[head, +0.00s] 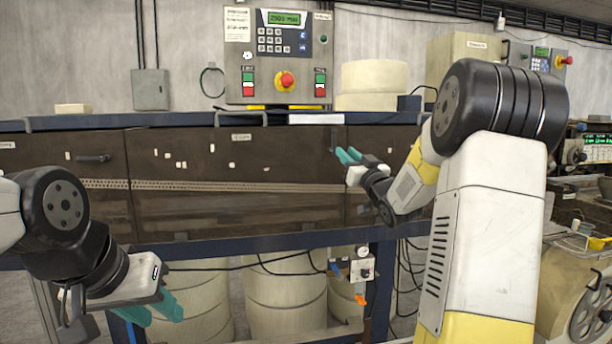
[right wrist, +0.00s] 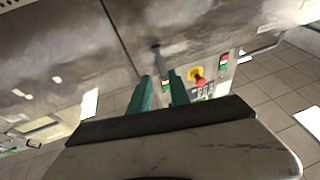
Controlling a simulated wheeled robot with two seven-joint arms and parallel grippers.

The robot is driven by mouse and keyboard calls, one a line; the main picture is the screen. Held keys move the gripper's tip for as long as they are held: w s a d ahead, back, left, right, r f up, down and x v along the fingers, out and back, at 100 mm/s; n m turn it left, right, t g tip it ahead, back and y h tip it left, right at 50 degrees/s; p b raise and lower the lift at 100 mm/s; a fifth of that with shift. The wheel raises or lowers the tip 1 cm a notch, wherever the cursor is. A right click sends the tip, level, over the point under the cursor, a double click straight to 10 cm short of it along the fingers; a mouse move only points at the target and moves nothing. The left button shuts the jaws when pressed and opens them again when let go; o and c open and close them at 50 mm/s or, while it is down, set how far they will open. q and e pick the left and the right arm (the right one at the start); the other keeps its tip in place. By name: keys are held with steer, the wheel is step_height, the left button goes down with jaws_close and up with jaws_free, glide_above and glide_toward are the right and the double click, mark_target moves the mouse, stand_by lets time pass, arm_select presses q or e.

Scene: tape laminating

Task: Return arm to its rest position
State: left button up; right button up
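My right gripper (head: 348,155) is raised in front of the dark machine front, its teal fingers pointing up and left. Neither gripper visibly touches anything.
The long machine (head: 230,185) with brown panels spans the view. A control panel (head: 280,60) with a red button (head: 285,80) stands on it; the button also shows in the right wrist view (right wrist: 199,77). Cream rolls (head: 285,295) stand below. Wheeled equipment (head: 580,290) is at the right.

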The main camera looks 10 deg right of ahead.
steer(key=s+a+f+g, duration=0.4)
steer(key=s+f+g, duration=0.1)
steer(key=s, duration=0.7)
steer(key=s+a+f+m+g+h, duration=0.1)
steer(key=s+a+f+g, duration=0.3)
steer(key=s, duration=0.9)
steer(key=s+a+f+g+h, duration=0.1)
steer(key=s+a+f+g, duration=0.4)
steer(key=s+f, duration=0.3)
steer(key=s+g, duration=0.1)
steer(key=s, duration=0.3)
steer(key=shift+s, duration=0.15)
